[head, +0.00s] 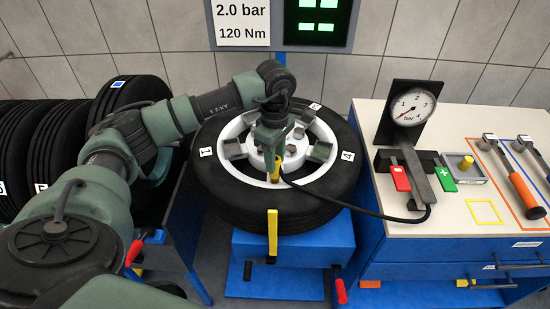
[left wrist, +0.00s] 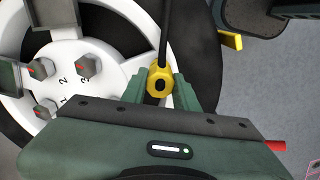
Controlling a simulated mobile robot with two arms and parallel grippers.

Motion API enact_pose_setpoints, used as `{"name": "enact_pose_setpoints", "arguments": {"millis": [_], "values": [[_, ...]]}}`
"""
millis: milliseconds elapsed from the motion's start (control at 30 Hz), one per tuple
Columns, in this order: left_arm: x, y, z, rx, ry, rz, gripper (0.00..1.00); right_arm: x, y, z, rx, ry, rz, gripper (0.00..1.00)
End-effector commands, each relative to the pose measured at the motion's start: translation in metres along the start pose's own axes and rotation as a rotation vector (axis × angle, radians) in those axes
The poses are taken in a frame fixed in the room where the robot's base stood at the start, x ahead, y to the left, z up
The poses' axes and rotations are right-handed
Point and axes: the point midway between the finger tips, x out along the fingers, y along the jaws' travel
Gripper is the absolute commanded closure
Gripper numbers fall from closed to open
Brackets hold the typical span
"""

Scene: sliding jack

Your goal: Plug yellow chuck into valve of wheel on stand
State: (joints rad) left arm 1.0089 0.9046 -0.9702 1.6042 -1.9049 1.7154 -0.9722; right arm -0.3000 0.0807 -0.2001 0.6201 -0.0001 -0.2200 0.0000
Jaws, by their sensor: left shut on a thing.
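The wheel, a black tire (head: 335,190) around a white rim (head: 318,172), lies flat on a blue stand (head: 300,256). My left gripper (head: 270,155) is over the near part of the rim, shut on the yellow chuck (head: 276,176). The left wrist view shows the chuck (left wrist: 160,82) between the green fingers, with its black hose running up from it. I cannot make out the valve, so I cannot tell whether the chuck touches it. My right gripper is not in view.
The hose crosses the tire to the inflator with a round gauge (head: 412,105) on the right bench (head: 395,232). A yellow lever (head: 272,232) stands at the tire's front. Upright tires (head: 35,150) are at left.

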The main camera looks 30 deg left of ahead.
Motion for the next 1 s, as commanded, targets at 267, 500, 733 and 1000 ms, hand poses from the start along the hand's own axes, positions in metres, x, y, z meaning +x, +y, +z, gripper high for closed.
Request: {"name": "enact_pose_setpoints", "arguments": {"millis": [267, 500, 733, 1000], "values": [[0.009, 0.000, 0.000, 0.000, 0.000, 0.000, 1.00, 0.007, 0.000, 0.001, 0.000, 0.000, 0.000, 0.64], [0.015, 0.000, 0.000, 0.000, 0.000, 0.000, 1.00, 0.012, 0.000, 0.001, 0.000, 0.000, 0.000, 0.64], [0.020, 0.000, 0.000, 0.000, 0.000, 0.000, 1.00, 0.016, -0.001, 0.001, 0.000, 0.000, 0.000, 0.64], [0.023, 0.000, 0.000, 0.000, 0.000, 0.000, 0.46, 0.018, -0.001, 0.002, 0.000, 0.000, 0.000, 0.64]]}}
